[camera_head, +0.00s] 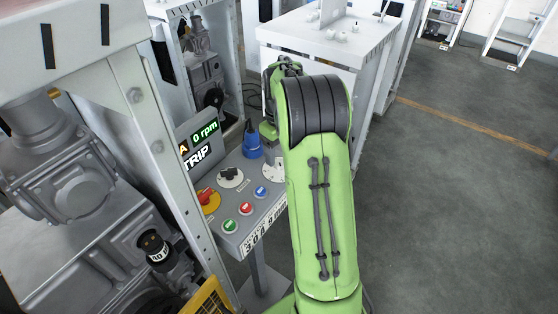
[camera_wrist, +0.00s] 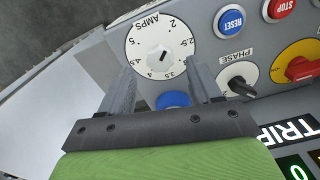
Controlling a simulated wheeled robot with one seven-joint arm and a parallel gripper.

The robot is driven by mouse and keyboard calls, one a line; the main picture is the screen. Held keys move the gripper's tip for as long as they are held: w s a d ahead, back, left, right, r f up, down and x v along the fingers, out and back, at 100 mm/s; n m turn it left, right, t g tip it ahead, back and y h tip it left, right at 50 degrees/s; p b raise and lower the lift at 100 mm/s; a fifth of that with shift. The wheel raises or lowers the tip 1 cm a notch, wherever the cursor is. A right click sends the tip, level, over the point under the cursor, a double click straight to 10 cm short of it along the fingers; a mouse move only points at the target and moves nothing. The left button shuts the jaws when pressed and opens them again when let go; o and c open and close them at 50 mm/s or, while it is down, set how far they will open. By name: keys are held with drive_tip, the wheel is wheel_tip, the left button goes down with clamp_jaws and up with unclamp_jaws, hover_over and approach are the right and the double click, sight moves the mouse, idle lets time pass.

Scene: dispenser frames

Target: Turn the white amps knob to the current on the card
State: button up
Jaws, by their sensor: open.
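The white amps knob (camera_wrist: 145,44) is a round dial, upside down in the wrist view, with numbers from 2 to 5 around its rim. A small dark mark shows near its centre; I cannot tell its exact setting. In the head view the dial (camera_head: 272,173) is partly hidden by my arm. My gripper (camera_wrist: 160,68) is open and empty. Its two fingers reach toward the dial's lower left and lower right edges; I cannot tell whether they touch it.
The grey panel also carries a black phase knob (camera_wrist: 237,83), a blue reset button (camera_wrist: 231,20), a red stop button (camera_wrist: 280,8) and a red-yellow switch (camera_wrist: 300,66). A blue plug-like part (camera_head: 252,143) stands behind the dial. A display (camera_head: 204,134) reads 0 rpm, with TRIP below.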

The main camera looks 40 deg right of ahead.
sight(279, 162)
drive_tip(key=shift+f, duration=1.5)
drive_tip(key=c, duration=1)
drive_tip(key=shift+r+m, duration=0.1)
drive_tip(key=shift+m, duration=0.2)
drive_tip(key=m+p, duration=0.1)
drive_tip(key=m, duration=0.2)
drive_tip(key=shift+m, duration=0.3)
drive_tip(key=m, duration=0.4)
drive_tip(key=shift+m+p, duration=0.3)
drive_tip(key=m, duration=0.4)
drive_tip(key=shift+m, duration=2.5)
